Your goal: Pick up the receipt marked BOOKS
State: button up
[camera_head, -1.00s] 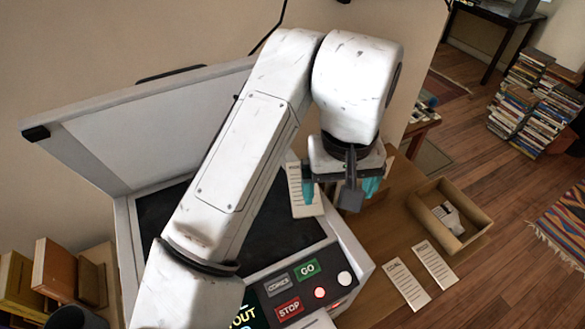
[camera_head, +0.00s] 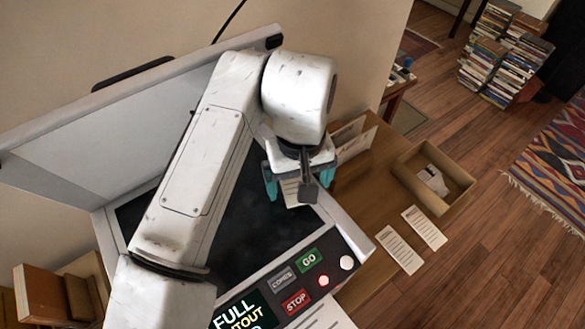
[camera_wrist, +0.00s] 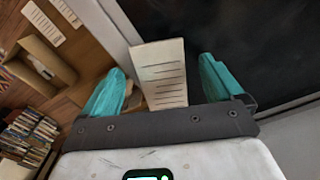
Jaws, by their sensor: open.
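A white printed receipt (camera_head: 290,194) lies on the copier by the right edge of the dark glass (camera_head: 245,225), partly hidden behind my gripper in the head view. Its heading is too small to read. In the wrist view the receipt (camera_wrist: 162,85) shows between the two teal fingers, with a gap on each side. My gripper (camera_head: 299,183) is open over it and holds nothing. Two more receipts lie on the wooden table, a left one (camera_head: 399,250) and a right one (camera_head: 425,228); I cannot read their headings.
An open cardboard box (camera_head: 460,205) with a pale object inside stands on the table. The copier's raised lid (camera_head: 110,130) stands behind my arm. Its button panel (camera_head: 300,285) is in front. Book stacks (camera_head: 505,60) stand on the floor at the back right.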

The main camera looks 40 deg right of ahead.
jog(key=shift+f, duration=0.4)
jog(key=c, duration=1.2)
